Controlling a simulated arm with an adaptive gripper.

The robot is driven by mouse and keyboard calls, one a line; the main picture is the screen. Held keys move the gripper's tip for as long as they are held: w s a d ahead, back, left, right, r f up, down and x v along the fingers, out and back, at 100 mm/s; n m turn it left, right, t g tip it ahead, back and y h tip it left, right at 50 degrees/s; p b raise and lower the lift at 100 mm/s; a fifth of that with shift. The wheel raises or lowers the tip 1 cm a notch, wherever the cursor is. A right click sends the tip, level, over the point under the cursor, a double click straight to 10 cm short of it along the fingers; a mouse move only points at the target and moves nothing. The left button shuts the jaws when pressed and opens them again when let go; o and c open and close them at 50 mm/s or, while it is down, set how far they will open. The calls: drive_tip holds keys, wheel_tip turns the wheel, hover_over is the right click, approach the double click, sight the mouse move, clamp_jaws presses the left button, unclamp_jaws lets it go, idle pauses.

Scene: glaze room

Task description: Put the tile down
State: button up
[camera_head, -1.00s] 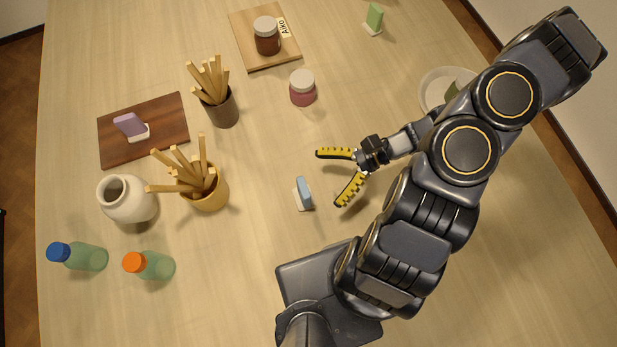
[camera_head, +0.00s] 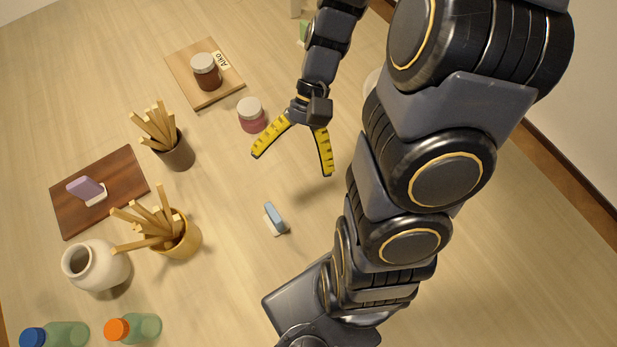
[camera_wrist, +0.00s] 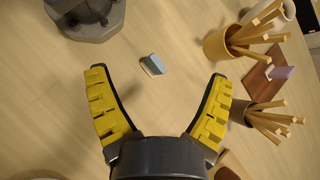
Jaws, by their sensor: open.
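A light blue tile (camera_head: 275,216) stands in a small white base on the table, in front of my column. It also shows upright in the wrist view (camera_wrist: 152,64). My gripper (camera_head: 292,166) is open, with yellow ribbed fingers spread and nothing between them. It is above the table, beyond the blue tile and apart from it. In the wrist view the tile appears between the fingertips but farther off. A purple tile (camera_head: 85,188) stands in a white base on a dark wooden board (camera_head: 125,170). A green tile (camera_head: 303,33) is partly hidden behind my arm.
A pink jar (camera_head: 252,116) is close to my gripper. A labelled board (camera_head: 206,95) holds a brown jar (camera_head: 205,72). The table around the blue tile is clear.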

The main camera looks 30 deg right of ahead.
drive_tip(key=s+a+r+n+t+h, duration=0.2)
drive_tip(key=s+r+n+h, duration=0.4)
drive_tip(key=r+n, duration=0.1)
drive_tip(key=shift+s+a+r+h, duration=0.3)
drive_tip(key=shift+s+a+r, duration=0.1)
drive_tip(key=shift+r, duration=0.25)
drive_tip(key=shift+o, duration=0.5)
drive_tip(key=shift+s+d+r+n+t+h, duration=0.2)
drive_tip(key=shift+s+r+n+t+h, duration=0.15)
drive_tip(key=shift+s+t, duration=0.2)
